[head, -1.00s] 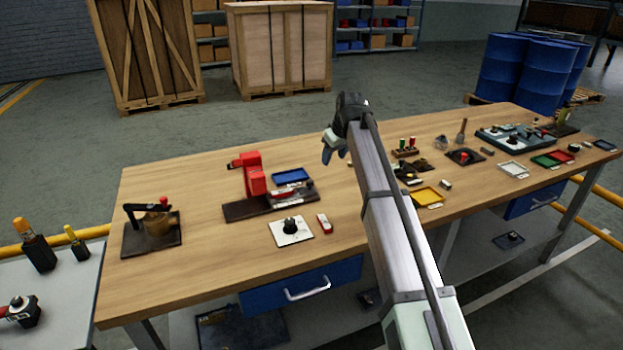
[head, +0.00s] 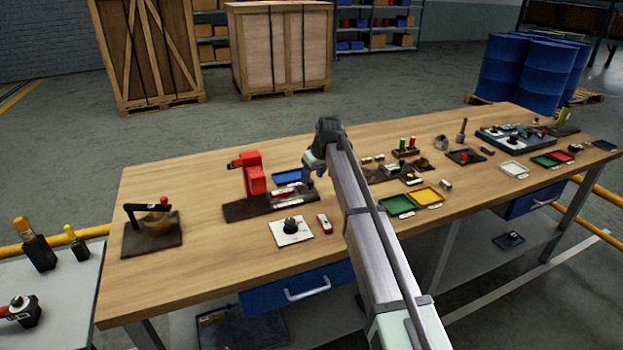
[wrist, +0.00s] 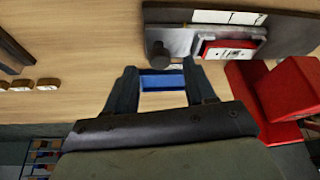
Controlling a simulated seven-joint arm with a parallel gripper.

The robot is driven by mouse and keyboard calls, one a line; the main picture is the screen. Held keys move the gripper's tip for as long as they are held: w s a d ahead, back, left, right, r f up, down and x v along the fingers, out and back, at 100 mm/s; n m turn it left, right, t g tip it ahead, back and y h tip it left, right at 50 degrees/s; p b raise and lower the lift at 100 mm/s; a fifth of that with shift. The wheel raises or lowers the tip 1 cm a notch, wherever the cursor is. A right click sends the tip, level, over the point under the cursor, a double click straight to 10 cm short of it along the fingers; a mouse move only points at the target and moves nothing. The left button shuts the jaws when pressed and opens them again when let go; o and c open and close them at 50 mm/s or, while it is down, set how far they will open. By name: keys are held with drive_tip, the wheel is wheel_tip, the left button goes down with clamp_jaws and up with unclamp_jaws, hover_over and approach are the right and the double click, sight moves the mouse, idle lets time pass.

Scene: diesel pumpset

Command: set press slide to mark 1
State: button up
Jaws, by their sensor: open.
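The red press (head: 252,174) stands on a dark base plate (head: 240,209) left of centre on the bench. Its grey slide rail (wrist: 190,42) shows at the top of the wrist view, with a dark round knob (wrist: 158,56) at the rail's left end. A red block with a white label (wrist: 230,50) sits on the rail, and a white scale strip (wrist: 228,17) lies beside it. My gripper (head: 308,180) is above the right end of the press base. In the wrist view its fingers (wrist: 162,88) are apart and empty, near the knob but not around it.
A blue tray (head: 287,176) lies behind the press and shows between my fingers. A white dial plate (head: 291,231) and a small red-and-white item (head: 324,223) lie in front. Green (head: 397,205) and yellow (head: 427,196) trays are to the right.

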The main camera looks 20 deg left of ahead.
drive_tip(key=shift+x, duration=1.15)
clamp_jaws()
